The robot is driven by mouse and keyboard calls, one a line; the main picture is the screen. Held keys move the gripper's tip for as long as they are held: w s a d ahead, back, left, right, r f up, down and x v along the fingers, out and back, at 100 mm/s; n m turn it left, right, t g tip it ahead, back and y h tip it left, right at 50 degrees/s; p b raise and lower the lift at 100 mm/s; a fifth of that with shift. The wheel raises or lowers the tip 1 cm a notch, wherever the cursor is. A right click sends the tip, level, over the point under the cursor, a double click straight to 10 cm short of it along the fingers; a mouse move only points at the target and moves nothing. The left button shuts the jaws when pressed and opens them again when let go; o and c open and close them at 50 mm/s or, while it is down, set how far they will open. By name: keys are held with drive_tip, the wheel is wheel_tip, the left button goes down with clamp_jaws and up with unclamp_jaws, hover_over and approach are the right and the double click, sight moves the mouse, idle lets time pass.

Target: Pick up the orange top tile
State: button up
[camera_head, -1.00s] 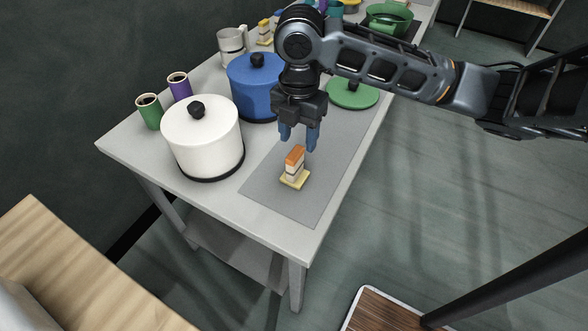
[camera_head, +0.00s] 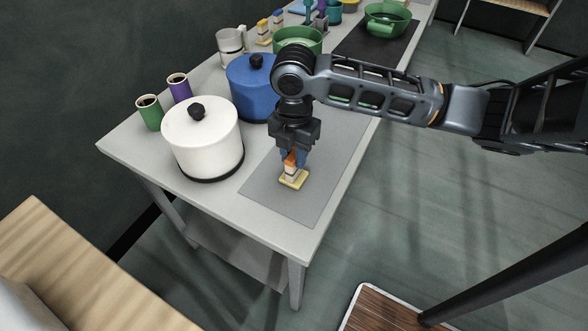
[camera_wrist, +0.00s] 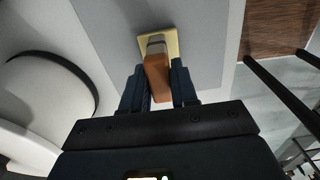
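The orange top tile (camera_head: 290,156) sits at the top of a small stack of tiles on a yellow base (camera_head: 293,181), which stands on the grey mat (camera_head: 318,199). My gripper (camera_head: 294,157) is lowered over the stack, with its blue fingers on either side of the tile. In the wrist view the orange tile (camera_wrist: 157,76) lies between the two fingertips of my gripper (camera_wrist: 158,80). A gap shows on the left side of the tile, and the right finger is close to it. The yellow base (camera_wrist: 172,47) shows beyond the tile.
A white pot (camera_head: 203,142) with a black knob stands left of the mat, and a blue pot (camera_head: 246,84) stands behind it. Green (camera_head: 149,115) and purple (camera_head: 179,87) cups stand at the table's left. The front of the mat is clear.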

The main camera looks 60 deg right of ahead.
clamp_jaws()
drive_tip(key=shift+r, duration=0.1)
